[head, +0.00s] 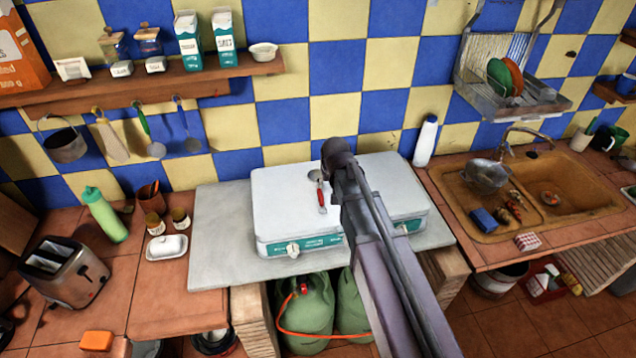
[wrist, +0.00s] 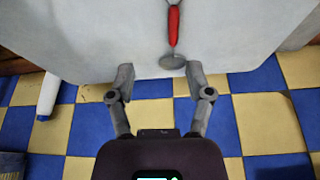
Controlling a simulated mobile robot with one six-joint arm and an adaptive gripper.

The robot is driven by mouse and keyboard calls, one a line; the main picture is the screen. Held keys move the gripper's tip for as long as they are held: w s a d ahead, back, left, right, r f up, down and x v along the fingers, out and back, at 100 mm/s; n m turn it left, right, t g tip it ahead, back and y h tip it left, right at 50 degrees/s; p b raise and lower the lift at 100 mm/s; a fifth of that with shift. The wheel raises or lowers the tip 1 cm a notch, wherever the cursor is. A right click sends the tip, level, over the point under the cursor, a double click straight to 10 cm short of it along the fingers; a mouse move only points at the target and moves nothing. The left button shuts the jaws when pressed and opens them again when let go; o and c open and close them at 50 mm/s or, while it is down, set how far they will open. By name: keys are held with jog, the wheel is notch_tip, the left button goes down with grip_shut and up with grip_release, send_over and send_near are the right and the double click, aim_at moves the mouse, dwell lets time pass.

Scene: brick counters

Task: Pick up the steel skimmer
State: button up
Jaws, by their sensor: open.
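The steel skimmer (head: 321,196) lies on the white top of the closed cooker (head: 285,205) in the head view, just left of my arm. It has a round grey head and a red handle. In the wrist view the skimmer (wrist: 173,28) shows at top centre, its round head nearest me and its handle pointing away. My gripper (wrist: 160,76) is open and empty. The skimmer's head appears just beyond the gap between the fingertips, with no visible contact. In the head view my arm hides the fingers and part of the cooker top.
A white bottle (head: 426,141) stands at the cooker's back right. The tiled wall (head: 335,75) is close behind. Hanging utensils (head: 145,130) and a wooden shelf (head: 130,82) are at left. A sink (head: 570,195) is at right. The grey slab (head: 222,235) has bare room left of the cooker.

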jog(key=shift+w+a+r, duration=0.25)
jog(key=shift+w+a, duration=0.1)
jog(key=shift+a, duration=0.25)
jog(key=shift+w+a+r, duration=0.25)
jog(key=shift+w+a, duration=0.05)
jog(key=shift+a, duration=0.25)
jog(key=shift+f, duration=0.1)
jog(key=b, duration=0.6)
send_near(321, 195)
jog(key=shift+x, duration=1.2)
jog(key=shift+b+x, duration=0.85)
jog(key=shift+s+f, duration=0.1)
jog(key=shift+f, duration=0.05)
jog(key=shift+w+b+x, duration=0.2)
jog(key=shift+b+x, duration=2.15)
jog(key=shift+x, duration=0.15)
jog(key=shift+a, duration=0.1)
jog(key=shift+f, duration=0.1)
